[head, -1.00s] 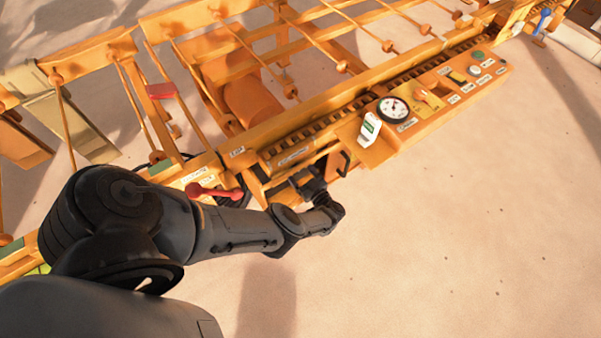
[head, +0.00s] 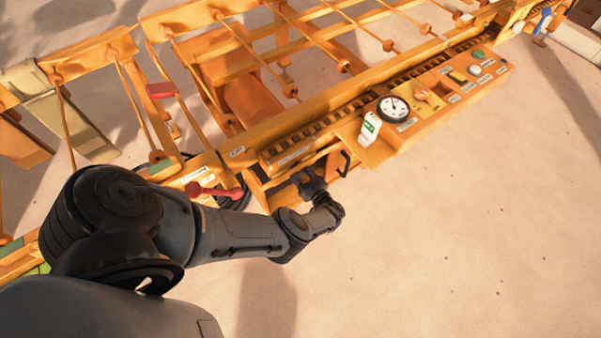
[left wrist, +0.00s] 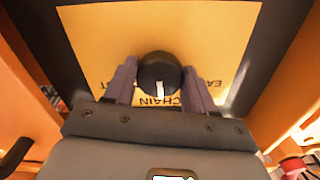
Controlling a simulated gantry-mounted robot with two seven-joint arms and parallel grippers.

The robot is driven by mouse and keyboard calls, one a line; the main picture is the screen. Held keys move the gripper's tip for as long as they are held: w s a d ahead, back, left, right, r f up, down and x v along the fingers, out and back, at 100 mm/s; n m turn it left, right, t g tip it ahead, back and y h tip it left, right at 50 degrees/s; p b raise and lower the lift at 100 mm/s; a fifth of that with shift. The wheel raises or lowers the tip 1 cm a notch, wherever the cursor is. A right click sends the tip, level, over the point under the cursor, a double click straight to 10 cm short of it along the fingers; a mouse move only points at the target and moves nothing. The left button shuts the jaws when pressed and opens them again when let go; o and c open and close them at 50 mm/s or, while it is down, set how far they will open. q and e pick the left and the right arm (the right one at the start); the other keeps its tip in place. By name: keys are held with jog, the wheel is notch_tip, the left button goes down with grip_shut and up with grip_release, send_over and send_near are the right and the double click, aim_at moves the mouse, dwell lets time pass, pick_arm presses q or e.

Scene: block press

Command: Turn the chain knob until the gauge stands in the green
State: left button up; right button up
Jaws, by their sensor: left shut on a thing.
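The chain knob (left wrist: 158,70) is black and round with a white pointer line. It sits on a yellow plate (left wrist: 205,40) lettered "CHAIN" in the left wrist view. My left gripper (left wrist: 160,82) is shut on the knob, one finger on each side. In the head view my left wrist reaches under the orange machine's front edge, so the knob and fingertips are hidden there. The gauge (head: 393,109) is a round white dial with a black rim on the machine's front ledge. Its needle is too small to read surely. My right gripper is not in view.
A red-handled lever (head: 214,191) stands close above my left forearm. A white and green tag (head: 370,128) and a yellow-orange knob (head: 422,94) flank the gauge. A black handle (head: 344,163) is just right of my wrist. The sandy floor (head: 450,230) at right is clear.

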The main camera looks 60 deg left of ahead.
pick_arm(q)
jog(key=m+b, duration=0.1)
jog(key=m, duration=0.2)
jog(key=shift+m, duration=0.3)
jog(key=shift+m+b, duration=0.75)
jog(key=shift+m, duration=1.15)
jog(key=o, duration=1)
jog(key=shift+o, duration=0.2)
jog(key=shift+d, duration=0.1)
